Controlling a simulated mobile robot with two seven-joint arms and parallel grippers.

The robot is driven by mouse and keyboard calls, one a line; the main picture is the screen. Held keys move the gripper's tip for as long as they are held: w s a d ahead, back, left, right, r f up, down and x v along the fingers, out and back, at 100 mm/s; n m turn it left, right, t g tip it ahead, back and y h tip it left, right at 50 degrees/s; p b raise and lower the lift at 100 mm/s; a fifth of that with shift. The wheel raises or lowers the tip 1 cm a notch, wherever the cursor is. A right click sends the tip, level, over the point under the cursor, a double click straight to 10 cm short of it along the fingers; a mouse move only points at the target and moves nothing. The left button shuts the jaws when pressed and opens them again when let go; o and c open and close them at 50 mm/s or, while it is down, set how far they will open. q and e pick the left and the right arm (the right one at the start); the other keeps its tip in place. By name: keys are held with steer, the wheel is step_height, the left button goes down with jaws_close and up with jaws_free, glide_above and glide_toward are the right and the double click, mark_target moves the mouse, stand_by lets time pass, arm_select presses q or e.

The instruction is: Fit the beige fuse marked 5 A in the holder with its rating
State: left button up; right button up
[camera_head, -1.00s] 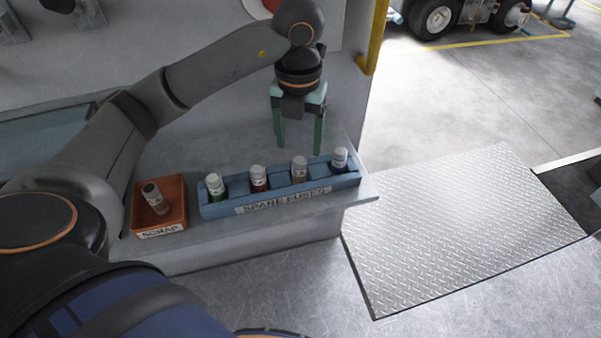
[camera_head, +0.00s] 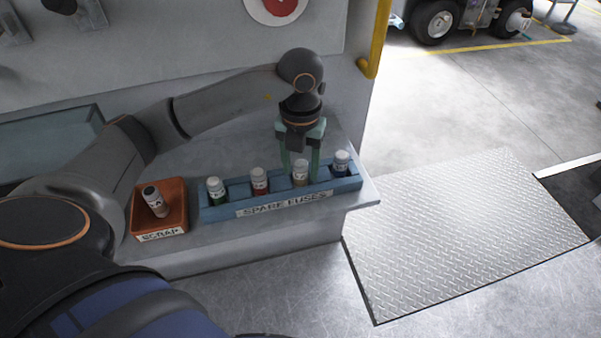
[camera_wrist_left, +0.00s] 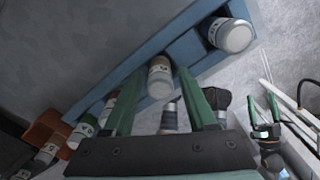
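A blue rack labelled SPARE FUSES (camera_head: 245,212) holds several white-capped fuses in a row. The beige fuse (camera_head: 300,172) stands upright in it, third from the left; its marking is too small to read. In the left wrist view the beige fuse (camera_wrist_left: 160,78) shows between the fingertips. My left gripper (camera_head: 300,178) points down over the rack, its green fingers open on either side of the beige fuse. My right gripper (camera_wrist_left: 262,108) appears small at the right of the left wrist view, fingers apart and empty. No fuse holder can be made out.
Green (camera_head: 216,190), red (camera_head: 259,181) and blue (camera_head: 341,163) fuses stand in the rack beside the beige one. The grey shelf (camera_head: 366,188) ends just right of the rack.

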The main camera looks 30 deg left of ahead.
mark_target(301, 164)
arm_select(q)
jaws_close()
stand_by(0.5)
steer(key=shift+r, duration=0.6)
step_height(301, 164, up, 3)
steer(key=shift+s+d+f, duration=0.1)
steer(key=shift+f, duration=0.1)
steer(key=s+d+r+p, duration=0.2)
steer(key=s+d+r, duration=0.3)
steer(key=s+r, duration=0.4)
steer(key=s, duration=0.3)
steer(key=shift+s, duration=0.4)
arm_select(e)
steer(key=shift+s+d+r, duration=0.35)
steer(key=shift+d+r, duration=0.25)
steer(key=shift+d, duration=0.1)
